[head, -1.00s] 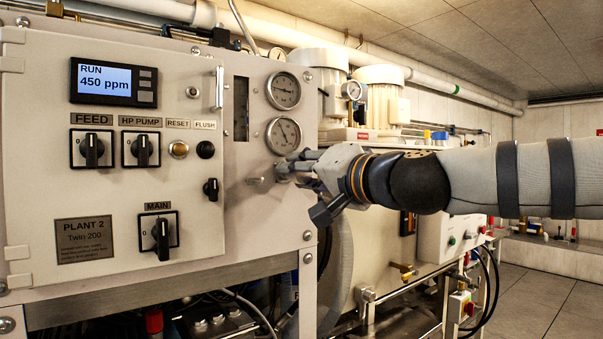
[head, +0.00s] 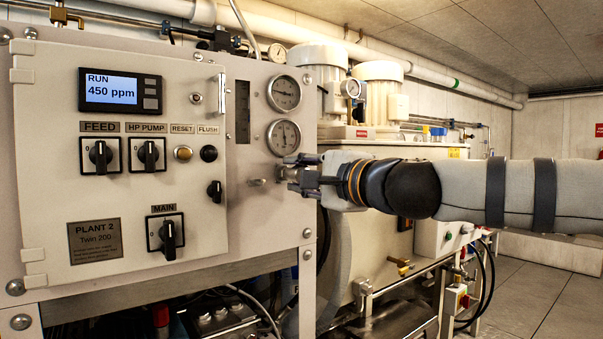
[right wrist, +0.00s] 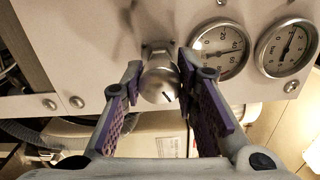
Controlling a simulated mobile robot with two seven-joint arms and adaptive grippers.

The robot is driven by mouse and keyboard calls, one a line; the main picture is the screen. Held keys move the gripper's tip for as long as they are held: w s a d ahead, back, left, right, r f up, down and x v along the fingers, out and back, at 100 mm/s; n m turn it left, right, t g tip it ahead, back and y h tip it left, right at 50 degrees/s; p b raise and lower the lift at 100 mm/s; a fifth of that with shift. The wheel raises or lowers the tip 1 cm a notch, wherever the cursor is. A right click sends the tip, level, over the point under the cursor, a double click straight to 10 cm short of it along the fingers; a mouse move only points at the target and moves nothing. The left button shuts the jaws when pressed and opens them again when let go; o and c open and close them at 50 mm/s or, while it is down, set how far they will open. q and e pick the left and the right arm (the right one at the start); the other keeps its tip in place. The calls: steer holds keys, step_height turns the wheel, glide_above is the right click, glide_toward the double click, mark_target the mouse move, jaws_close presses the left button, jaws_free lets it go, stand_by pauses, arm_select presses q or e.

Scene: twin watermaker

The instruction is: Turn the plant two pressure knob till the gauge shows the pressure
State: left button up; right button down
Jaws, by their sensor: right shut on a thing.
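The plant 2 panel (head: 120,205) fills the left of the head view, its display reading RUN and 450 ppm. The metal pressure knob (right wrist: 158,82), with a dark mark on its face, is between the finger pads in the right wrist view. My right gripper (right wrist: 160,85) is shut on it; in the head view the gripper (head: 288,173) hides most of the knob. The lower round gauge (head: 284,137) is just above the gripper and shows beside the knob in the wrist view (right wrist: 220,48); its exact reading is too small to tell. My left gripper is not in view.
A second gauge (head: 284,93) sits above the first. Panel switches, including the MAIN switch (head: 167,238), are further left. Machinery with white motors (head: 380,80) stands behind my right arm.

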steer(key=shift+m, duration=0.7)
steer(key=c, duration=1.2)
jaws_free()
steer(key=v, duration=1.2)
